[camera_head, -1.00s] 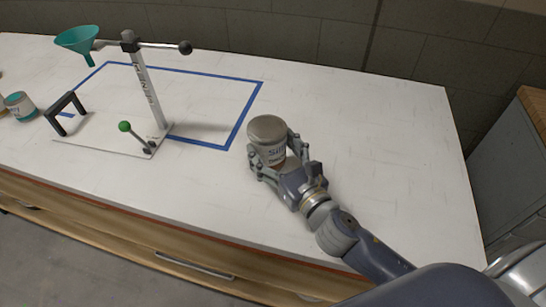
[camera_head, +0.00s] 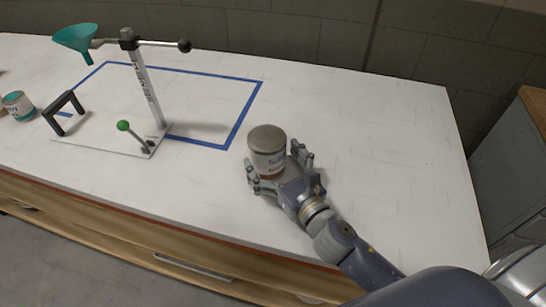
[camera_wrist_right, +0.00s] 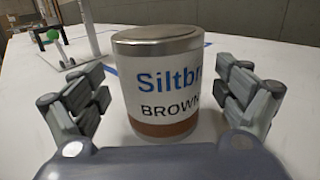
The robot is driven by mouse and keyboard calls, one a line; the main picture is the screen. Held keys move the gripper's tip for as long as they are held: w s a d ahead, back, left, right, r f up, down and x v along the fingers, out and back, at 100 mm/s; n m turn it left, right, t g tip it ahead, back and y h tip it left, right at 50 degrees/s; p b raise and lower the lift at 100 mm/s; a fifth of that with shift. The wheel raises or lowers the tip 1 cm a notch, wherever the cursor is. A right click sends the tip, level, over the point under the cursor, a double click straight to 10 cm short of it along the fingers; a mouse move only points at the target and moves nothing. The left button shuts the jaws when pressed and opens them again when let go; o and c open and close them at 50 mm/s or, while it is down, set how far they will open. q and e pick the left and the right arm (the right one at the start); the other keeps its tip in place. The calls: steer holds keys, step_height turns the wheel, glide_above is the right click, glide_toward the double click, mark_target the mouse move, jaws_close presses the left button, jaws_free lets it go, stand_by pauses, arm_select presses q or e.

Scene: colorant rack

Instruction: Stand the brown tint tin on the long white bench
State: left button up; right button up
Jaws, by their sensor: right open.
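The brown tint tin (camera_head: 267,150) has a grey metal lid, a white label and a brown band at its foot. It stands upright on the long white bench (camera_head: 380,140), to the right of the blue tape outline. In the right wrist view the tin (camera_wrist_right: 160,85) shows the words "Siltbr" and "BROWN", cut off at the right. My right gripper (camera_head: 278,172) is open around the tin, one finger on each side. In the right wrist view a gap shows between the tin and each finger of the gripper (camera_wrist_right: 160,100). My left gripper is not in view.
A stand with a teal funnel (camera_head: 77,38) and a green-knobbed lever (camera_head: 124,126) stands at the left by the blue tape. A small black bracket (camera_head: 64,112) and a teal-banded tin (camera_head: 18,105) are farther left. The bench is clear right of the tin.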

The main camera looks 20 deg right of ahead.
steer(key=shift+r, duration=0.2)
steer(key=s+b, duration=0.1)
steer(key=s, duration=0.2)
steer(key=s+d+b, duration=0.1)
steer(key=s, duration=0.2)
steer(key=s+d+b, duration=0.1)
steer(key=s, duration=0.3)
steer(key=shift+s+f, duration=0.1)
steer(key=shift+f, duration=0.15)
steer(key=shift+s+d+r+b, duration=0.15)
steer(key=shift+s+b, duration=0.15)
steer(key=shift+s, duration=0.5)
